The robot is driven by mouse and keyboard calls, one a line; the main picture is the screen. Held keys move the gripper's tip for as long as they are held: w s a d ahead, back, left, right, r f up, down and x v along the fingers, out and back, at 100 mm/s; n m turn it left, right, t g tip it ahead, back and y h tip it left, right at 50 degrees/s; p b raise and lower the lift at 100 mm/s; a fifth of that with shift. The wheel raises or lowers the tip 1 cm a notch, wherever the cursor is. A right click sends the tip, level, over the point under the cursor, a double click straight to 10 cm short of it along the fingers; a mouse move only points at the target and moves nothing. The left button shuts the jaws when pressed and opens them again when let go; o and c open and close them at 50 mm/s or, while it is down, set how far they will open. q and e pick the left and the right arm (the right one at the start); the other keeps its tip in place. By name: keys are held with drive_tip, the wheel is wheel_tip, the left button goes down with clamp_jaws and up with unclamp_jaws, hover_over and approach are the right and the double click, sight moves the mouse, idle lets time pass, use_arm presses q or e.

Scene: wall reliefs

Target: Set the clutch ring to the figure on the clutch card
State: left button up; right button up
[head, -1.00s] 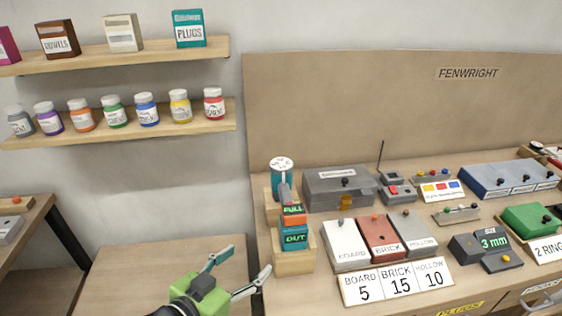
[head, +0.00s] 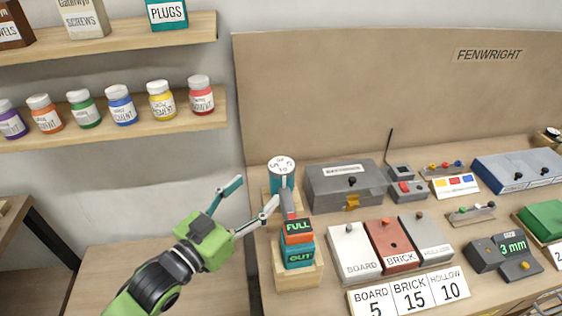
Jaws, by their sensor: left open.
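The drill (head: 285,196) stands in a wooden stand at the left edge of the bench, with a teal clutch ring (head: 281,175) at its top. The ring's white face carries figures, too small to read surely. Its battery area shows the words FULL and OUT (head: 299,258). The clutch card (head: 409,294) lies at the bench front and reads BOARD 5, BRICK 15, HOLLOW 10. My left gripper (head: 253,197) is open and empty, just left of the drill, its right fingertip close to the drill's body; I cannot tell whether they touch. My right gripper is out of view.
Blocks marked BOARD (head: 353,250), BRICK (head: 391,244) and HOLLOW (head: 425,237) lie right of the drill. A grey case (head: 340,190) stands behind them. A 3 mm display (head: 512,247) is at right. Shelves with jars (head: 120,106) hang at upper left.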

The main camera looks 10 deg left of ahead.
sight(289, 159)
use_arm(q)
drive_tip(key=p+x, duration=0.2)
drive_tip(key=x, duration=0.8)
drive_tip(key=shift+w+r, duration=0.1)
drive_tip(key=shift+w, duration=0.05)
drive_tip(key=shift+w+d+p, duration=0.15)
drive_tip(key=shift+w+p, duration=0.15)
drive_tip(key=shift+w+d, duration=0.1)
drive_tip(key=shift+w, duration=0.1)
drive_tip(key=c, duration=1.1)
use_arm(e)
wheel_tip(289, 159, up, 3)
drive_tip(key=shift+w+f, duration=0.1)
